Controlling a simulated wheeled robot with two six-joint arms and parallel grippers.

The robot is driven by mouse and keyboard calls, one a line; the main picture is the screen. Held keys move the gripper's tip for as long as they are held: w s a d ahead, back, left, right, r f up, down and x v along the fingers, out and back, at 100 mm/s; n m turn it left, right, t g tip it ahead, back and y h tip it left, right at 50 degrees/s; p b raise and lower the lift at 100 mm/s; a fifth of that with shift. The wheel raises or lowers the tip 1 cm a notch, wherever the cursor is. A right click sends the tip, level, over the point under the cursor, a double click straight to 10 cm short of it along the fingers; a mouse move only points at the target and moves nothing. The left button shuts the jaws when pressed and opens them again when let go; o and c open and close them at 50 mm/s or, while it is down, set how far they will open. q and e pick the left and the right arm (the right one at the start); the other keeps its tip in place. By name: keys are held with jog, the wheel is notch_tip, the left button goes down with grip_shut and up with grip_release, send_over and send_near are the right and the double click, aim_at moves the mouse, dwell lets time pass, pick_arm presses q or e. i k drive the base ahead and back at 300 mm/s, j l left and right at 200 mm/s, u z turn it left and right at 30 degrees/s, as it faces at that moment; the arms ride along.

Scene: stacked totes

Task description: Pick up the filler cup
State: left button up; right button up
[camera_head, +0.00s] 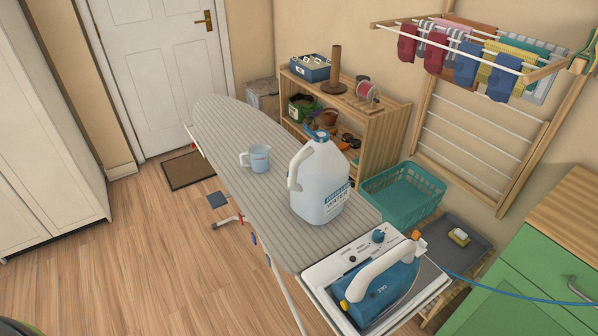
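The filler cup (261,159) is a small pale blue cup with a handle on its left side. It stands upright on the striped ironing board (225,125), left of a large distilled water jug (322,188). The cup is fully visible, with a gap between it and the jug. Neither of my grippers is in view.
A blue and white iron (385,283) rests at the board's near end, its blue cord running right. Behind are a wooden shelf (395,118), teal basket (388,205) and wall drying rack (478,130). A green cabinet (545,275) stands right. Left floor is mostly clear.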

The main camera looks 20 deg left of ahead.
aim_at(258, 152)
jog(key=i+j+z, duration=0.1)
jog(key=j, duration=0.25)
jog(key=i+j, duration=0.15)
jog(key=j, duration=0.2)
jog(key=i+j+z, duration=0.15)
jog(key=j, duration=0.2)
jog(key=i+j+z, duration=0.1)
jog(key=j, duration=0.25)
